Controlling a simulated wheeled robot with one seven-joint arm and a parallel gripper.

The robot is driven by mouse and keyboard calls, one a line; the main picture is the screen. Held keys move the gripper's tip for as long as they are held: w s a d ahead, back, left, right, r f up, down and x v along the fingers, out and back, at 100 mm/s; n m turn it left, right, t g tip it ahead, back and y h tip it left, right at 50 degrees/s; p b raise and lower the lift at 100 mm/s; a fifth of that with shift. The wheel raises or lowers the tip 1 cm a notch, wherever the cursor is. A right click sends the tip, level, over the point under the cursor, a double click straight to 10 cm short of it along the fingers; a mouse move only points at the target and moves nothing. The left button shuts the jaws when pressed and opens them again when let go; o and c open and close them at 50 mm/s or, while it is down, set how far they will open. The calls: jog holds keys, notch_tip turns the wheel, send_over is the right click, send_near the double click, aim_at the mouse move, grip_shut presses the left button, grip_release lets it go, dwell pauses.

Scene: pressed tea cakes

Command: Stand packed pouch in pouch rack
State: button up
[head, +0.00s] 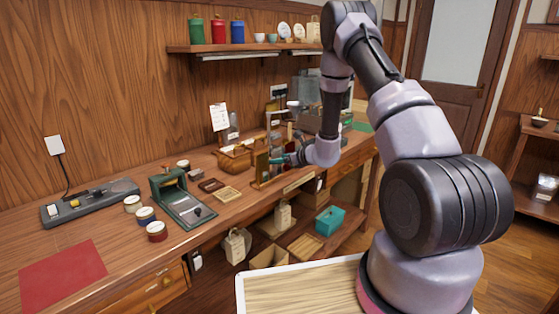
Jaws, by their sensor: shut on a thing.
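My gripper (280,160) is small in the head view, reaching left over the far part of the workbench, with teal parts at its end. It is shut on an upright, flat brownish thing (262,168), which looks like the packed pouch, though its details are too small to read. The thing stands or hangs at a wooden frame (257,185) that looks like the pouch rack. I cannot tell whether its bottom rests in the frame. My wrist hides part of the bench behind.
The long workbench (120,243) holds a green press-like device (180,200), several lidded tins (145,215), a wooden tray (228,194), a brown basket (235,158) and a red mat (62,275). A shelf (240,48) with canisters hangs above. A teal box (330,220) sits below.

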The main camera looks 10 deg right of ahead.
jog(key=shift+f, duration=0.15)
jog(key=o, duration=1)
